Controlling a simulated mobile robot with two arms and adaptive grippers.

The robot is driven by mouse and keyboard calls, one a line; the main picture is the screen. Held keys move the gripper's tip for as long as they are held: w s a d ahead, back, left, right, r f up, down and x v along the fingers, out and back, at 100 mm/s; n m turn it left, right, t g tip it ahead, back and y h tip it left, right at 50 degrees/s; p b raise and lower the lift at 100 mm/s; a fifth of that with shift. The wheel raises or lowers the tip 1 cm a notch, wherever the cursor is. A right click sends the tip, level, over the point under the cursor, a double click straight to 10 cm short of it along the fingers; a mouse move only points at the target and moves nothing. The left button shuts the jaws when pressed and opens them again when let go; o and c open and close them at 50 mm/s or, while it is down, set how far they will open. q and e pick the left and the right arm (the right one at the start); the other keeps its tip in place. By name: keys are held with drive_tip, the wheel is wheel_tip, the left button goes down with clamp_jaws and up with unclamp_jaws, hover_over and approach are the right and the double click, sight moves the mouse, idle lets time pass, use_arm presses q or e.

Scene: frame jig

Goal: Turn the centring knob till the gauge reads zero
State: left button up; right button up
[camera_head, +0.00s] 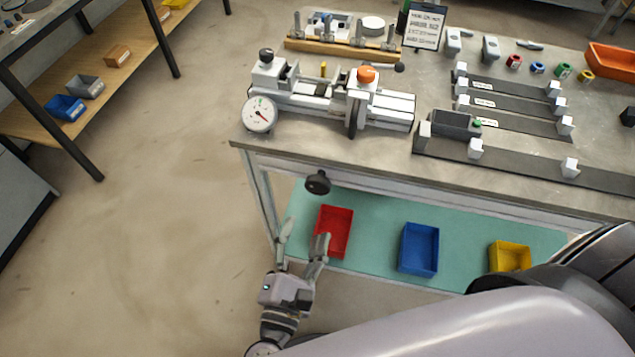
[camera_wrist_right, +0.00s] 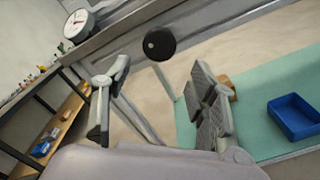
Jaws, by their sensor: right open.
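The centring knob (camera_head: 317,182) is a round black knob below the bench's front edge. It also shows in the right wrist view (camera_wrist_right: 159,44), ahead of the fingers. The gauge (camera_head: 259,114) is a white round dial at the bench's front left corner. Its red needle seems to point down and right, away from a green mark near the top; the figures are too small to read. The gauge shows again in the right wrist view (camera_wrist_right: 77,24). My right gripper (camera_head: 303,233) is open and empty, short of the knob and apart from it. My left gripper is not in view.
A clamping fixture (camera_head: 385,108) with an orange knob (camera_head: 366,73) stands behind the gauge. A red bin (camera_head: 341,226), a blue bin (camera_head: 419,249) and a yellow bin (camera_head: 511,255) sit on the green lower shelf (camera_head: 378,222). Floor left of the bench is clear.

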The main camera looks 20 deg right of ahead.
sight(317, 189)
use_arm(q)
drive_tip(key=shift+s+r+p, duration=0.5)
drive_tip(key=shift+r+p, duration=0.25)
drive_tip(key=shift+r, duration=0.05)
use_arm(e)
drive_tip(key=x, duration=1.2)
drive_tip(key=shift+w+d, duration=0.1)
drive_tip(key=shift+w, duration=0.05)
drive_tip(key=shift+c, duration=0.5)
drive_tip(key=shift+f, duration=0.1)
drive_tip(key=c, duration=0.7)
drive_tip(key=shift+n+p, duration=0.4)
drive_tip(key=shift+p, duration=0.35)
drive_tip(key=shift+c, duration=0.2)
drive_tip(key=n+p, duration=0.2)
drive_tip(key=p, duration=0.1)
drive_tip(key=shift+r+n+p, duration=0.3)
drive_tip(key=shift+n, duration=0.1)
use_arm(q)
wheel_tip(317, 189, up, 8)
drive_tip(key=p, duration=0.3)
use_arm(e)
drive_tip(key=shift+f+n, duration=0.15)
drive_tip(key=shift+n, duration=1.55)
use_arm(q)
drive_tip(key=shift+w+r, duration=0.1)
